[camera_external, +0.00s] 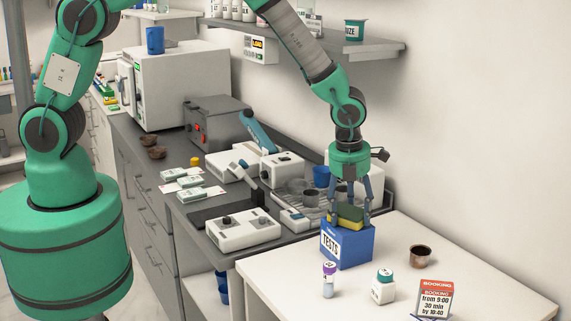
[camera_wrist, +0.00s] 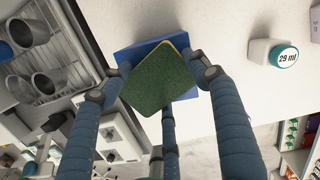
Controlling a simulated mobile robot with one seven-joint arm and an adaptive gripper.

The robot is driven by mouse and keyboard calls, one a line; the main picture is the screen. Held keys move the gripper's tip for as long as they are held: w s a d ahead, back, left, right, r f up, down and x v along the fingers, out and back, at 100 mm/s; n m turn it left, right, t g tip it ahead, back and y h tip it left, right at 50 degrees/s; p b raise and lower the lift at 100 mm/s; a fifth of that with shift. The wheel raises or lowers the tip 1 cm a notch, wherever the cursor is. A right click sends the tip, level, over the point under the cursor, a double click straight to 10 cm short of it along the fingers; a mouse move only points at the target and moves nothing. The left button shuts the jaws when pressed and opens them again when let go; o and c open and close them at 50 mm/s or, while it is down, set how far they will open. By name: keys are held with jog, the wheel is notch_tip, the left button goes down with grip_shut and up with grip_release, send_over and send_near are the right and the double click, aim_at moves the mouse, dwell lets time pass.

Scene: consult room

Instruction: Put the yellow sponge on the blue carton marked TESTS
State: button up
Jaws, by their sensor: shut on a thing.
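The blue carton marked TESTS (camera_external: 346,248) stands on the white table at its back left corner. The yellow sponge (camera_external: 349,222) with a dark green face is at the top of the carton. My gripper (camera_external: 349,212) points down over the carton with its fingers closed around the sponge. In the wrist view the sponge's green face (camera_wrist: 160,82) sits between the fingers, turned at an angle to the blue carton (camera_wrist: 140,50) behind it. The sponge's underside is hidden, so I cannot tell whether it touches the carton top.
On the white table (camera_external: 450,256) stand a brown cup (camera_external: 421,256), a white jar with a green lid (camera_external: 383,287), a purple-capped vial (camera_external: 329,280) and a red booking sign (camera_external: 434,299). A rack with metal cups (camera_external: 300,193) is left of the carton. A shelf (camera_external: 370,49) hangs above.

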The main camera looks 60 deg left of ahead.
aim_at(347, 214)
jog(key=shift+f, duration=0.1)
jog(key=o, duration=0.7)
jog(key=shift+o, duration=0.2)
notch_tip(347, 214, up, 12)
jog(key=s, duration=0.1)
jog(key=shift+s+d, duration=0.3)
jog(key=shift+r, duration=0.2)
dwell(0.5)
